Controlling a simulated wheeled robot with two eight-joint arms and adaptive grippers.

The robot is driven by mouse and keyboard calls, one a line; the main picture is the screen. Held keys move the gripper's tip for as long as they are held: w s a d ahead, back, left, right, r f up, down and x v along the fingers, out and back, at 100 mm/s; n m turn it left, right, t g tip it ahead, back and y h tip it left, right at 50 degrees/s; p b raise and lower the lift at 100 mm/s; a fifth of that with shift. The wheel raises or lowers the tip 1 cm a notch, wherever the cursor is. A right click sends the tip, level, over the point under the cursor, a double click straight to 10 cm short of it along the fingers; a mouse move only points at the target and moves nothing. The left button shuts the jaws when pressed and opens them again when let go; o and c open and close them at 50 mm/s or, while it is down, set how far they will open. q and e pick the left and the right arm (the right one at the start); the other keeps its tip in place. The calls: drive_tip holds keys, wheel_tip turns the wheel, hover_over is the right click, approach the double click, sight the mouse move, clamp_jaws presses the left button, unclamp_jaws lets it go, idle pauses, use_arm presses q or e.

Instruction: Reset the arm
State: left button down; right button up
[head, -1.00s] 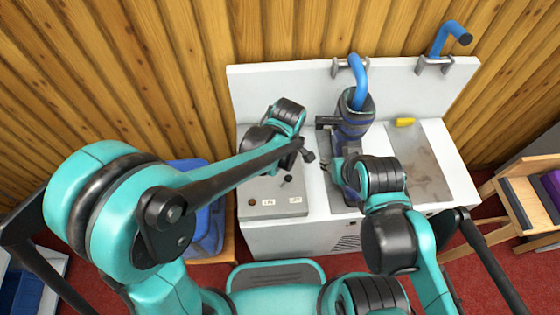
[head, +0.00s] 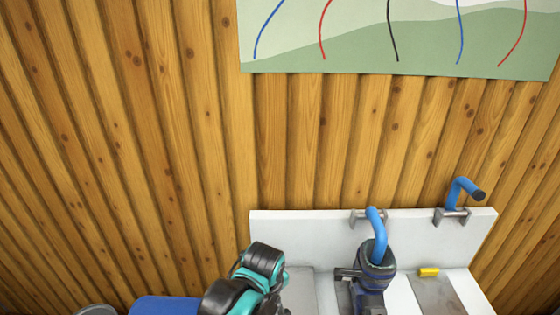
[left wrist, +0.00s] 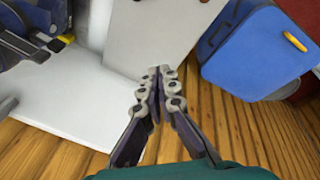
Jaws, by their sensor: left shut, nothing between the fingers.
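My left gripper (left wrist: 159,76) shows in the left wrist view with its two fingertips together and nothing between them. It is over the white bench (left wrist: 75,110), near a light grey panel (left wrist: 150,35). In the head view a black and teal part of my left arm shows at the bottom, left of the dark machine (head: 375,270); its fingers cannot be made out there. My right arm and gripper are in neither view.
A blue hooked handle (head: 461,192) sits on the bench's white back panel (head: 320,228). A yellow block (head: 429,272) lies at the right. A blue case (left wrist: 255,55) stands beside the bench. A wooden wall (head: 190,150) with a poster (head: 410,45) rises behind.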

use_arm(q)
drive_tip(key=s+a+r+m+t, duration=0.1)
drive_tip(key=s+a+m, duration=0.3)
drive_tip(key=a, duration=0.4)
drive_tip(key=s+a+r+m+t, duration=0.2)
drive_tip(key=s+a+m, duration=0.1)
drive_tip(key=a, duration=0.4)
drive_tip(key=shift+s+a+m+t, duration=0.3)
drive_tip(key=shift+s+a+m, duration=0.1)
drive_tip(key=shift+s, duration=0.3)
